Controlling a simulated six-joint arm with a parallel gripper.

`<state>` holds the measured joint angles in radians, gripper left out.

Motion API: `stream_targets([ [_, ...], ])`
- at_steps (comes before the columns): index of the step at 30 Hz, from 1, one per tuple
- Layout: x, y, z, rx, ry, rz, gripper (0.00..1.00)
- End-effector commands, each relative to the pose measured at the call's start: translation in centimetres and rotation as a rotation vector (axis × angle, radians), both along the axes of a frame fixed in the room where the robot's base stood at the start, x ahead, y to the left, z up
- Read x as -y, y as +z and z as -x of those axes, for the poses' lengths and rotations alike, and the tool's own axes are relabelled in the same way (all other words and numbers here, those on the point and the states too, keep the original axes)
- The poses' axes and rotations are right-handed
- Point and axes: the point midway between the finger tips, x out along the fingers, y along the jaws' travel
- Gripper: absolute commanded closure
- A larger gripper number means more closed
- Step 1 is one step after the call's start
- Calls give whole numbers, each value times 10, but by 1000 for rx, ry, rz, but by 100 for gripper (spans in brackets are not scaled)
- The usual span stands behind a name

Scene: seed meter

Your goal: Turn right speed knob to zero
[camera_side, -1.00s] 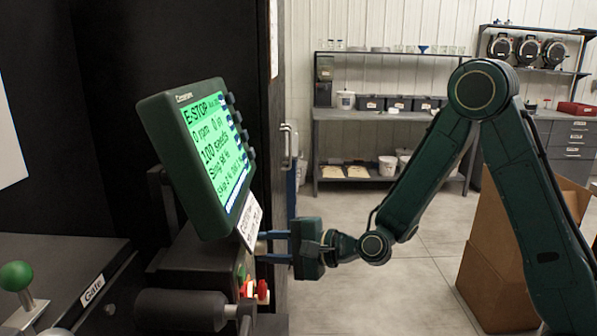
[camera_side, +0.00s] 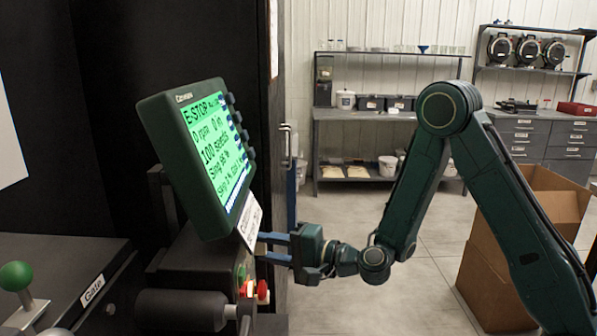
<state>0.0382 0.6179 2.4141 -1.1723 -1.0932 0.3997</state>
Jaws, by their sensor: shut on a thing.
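My gripper (camera_side: 266,248) reaches in from the right at the front of the control panel, just below the screen. Its two blue fingers are shut on a speed knob, which is mostly hidden between the fingertips and by the panel's edge. The knob's pointer and scale cannot be made out from this side. The screen (camera_side: 213,150) is lit green and reads "E-STOP", with a zero rpm line and "100 seeds" below.
A red button (camera_side: 262,291) sticks out of the panel just below my gripper. A dark cylinder (camera_side: 180,310) and a green ball-topped lever (camera_side: 16,276) are at lower left. A cardboard box (camera_side: 500,270) stands on the floor behind my arm.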

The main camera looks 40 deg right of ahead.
Motion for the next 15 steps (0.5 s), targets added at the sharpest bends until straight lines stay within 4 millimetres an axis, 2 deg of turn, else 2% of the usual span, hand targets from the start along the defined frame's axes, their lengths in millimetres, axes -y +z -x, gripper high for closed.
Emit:
stream_targets([
  [15, -1, -1, 1, 28, 2, 32, 93],
])
